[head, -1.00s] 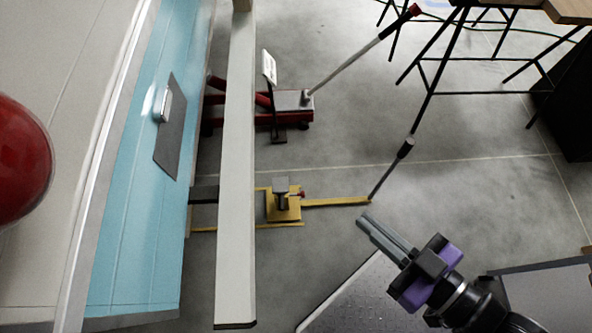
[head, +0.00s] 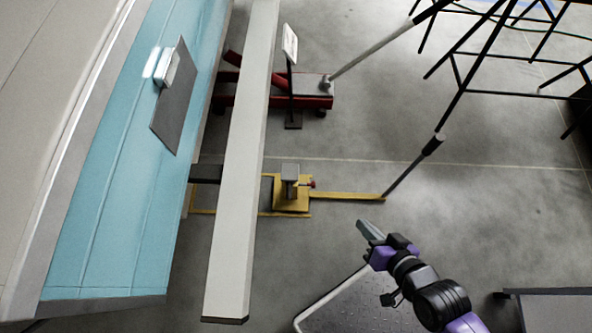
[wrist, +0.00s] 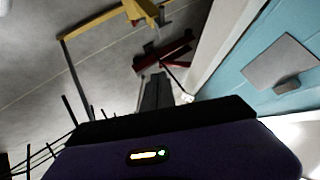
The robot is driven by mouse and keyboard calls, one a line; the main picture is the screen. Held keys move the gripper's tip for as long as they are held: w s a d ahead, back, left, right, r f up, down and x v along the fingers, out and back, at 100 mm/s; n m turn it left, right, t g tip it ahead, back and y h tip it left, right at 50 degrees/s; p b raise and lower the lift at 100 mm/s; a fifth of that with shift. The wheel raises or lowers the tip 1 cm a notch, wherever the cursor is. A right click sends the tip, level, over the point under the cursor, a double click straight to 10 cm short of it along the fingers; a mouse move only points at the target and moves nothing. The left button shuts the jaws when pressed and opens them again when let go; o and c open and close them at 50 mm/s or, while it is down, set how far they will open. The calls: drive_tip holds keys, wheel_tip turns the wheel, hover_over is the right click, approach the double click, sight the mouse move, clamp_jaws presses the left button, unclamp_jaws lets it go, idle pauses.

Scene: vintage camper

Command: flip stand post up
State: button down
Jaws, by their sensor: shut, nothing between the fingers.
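A yellow floor stand (head: 292,207) lies low on the concrete, with a short dark block (head: 290,172) upright at its middle. From the right end of its yellow bar a thin dark post (head: 408,172) leans up to the right, with a thick black end. The stand also shows at the top of the wrist view (wrist: 138,10), and a thin dark rod (wrist: 73,75) runs down from its bar. My gripper (head: 366,231) is shut and empty, below and left of the post in the head view, apart from it. I cannot tell its height.
A long pale beam (head: 243,160) passes in front of the stand's left part. The blue camper side (head: 125,190) is further left. A red jack (head: 300,88) with a long handle stands beyond. Black metal stool legs (head: 480,65) are at upper right. Floor between is clear.

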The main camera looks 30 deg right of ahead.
sight(290, 183)
drive_tip(key=w+d+f+m+g+y+b, duration=0.15)
drive_tip(key=w+f+m+b, duration=0.25)
drive_tip(key=f, duration=0.7)
drive_tip(key=w+f+m+g+y+b, duration=0.1)
drive_tip(key=w+f+m+y+b, duration=0.25)
drive_tip(key=f, duration=0.75)
drive_tip(key=w+d+f+m+g+b, duration=0.15)
drive_tip(key=w+f+m+b, duration=0.35)
drive_tip(key=f, duration=0.6)
drive_tip(key=w+d+m+y+b, duration=0.1)
drive_tip(key=w+m+y+b, duration=0.4)
drive_tip(key=w+b, duration=0.2)
drive_tip(key=shift+w+d+t+y+b, duration=0.3)
drive_tip(key=shift+w+t+y+b, duration=0.1)
drive_tip(key=shift+w, duration=0.45)
drive_tip(key=shift+f, duration=0.15)
drive_tip(key=b+x, duration=0.5)
drive_tip(key=x, duration=0.5)
drive_tip(key=shift+w+a+r, duration=0.15)
drive_tip(key=shift+a+r, duration=0.05)
drive_tip(key=shift+r, duration=0.8)
drive_tip(key=shift+w+a+r, duration=0.1)
drive_tip(key=shift+a+r, duration=0.05)
drive_tip(key=shift+r, duration=0.85)
